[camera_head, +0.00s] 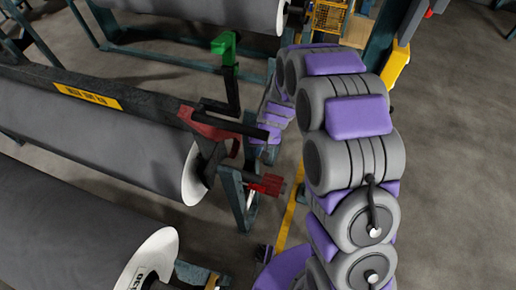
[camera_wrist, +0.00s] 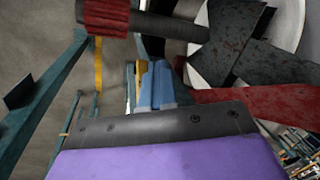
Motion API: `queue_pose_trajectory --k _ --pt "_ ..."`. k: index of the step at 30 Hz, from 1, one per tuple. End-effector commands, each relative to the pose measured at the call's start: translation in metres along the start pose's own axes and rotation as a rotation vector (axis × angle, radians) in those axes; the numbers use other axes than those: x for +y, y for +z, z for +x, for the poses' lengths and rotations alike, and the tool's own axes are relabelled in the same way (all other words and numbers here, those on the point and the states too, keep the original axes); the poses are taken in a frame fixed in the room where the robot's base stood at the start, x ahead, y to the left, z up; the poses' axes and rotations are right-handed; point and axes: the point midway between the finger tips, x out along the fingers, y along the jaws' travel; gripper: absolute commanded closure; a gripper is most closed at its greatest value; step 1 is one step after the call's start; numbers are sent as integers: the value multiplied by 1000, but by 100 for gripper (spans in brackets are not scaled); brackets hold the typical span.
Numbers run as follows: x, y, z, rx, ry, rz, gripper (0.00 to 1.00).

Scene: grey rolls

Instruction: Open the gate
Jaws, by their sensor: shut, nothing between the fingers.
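The gate appears to be the red and dark latch piece (camera_head: 212,126) at the end of a grey roll, on the dark frame. Its red arm (camera_wrist: 265,103) crosses the right of the wrist view. A red ribbed knob (camera_head: 268,185) on a dark rod sits below the latch; it also shows at the top left of the wrist view (camera_wrist: 106,17). My gripper (camera_wrist: 156,84) shows as two blue fingers, shut and empty, close beside the rod and red arm. Whether it touches either cannot be told.
Large grey rolls (camera_head: 90,140) with white end discs fill the left. A green latch (camera_head: 224,45) stands upright on the frame behind. A yellow floor line (camera_head: 291,205) runs beside the teal stand. Open concrete floor (camera_head: 455,150) lies at right.

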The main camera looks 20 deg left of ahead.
Motion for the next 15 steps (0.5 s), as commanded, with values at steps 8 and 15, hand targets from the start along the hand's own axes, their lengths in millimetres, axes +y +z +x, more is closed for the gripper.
queue_pose_trajectory --k 8,15 --pt "0 0 0 0 0 -1 100" --pt "4 2 -3 3 -6 -1 100"
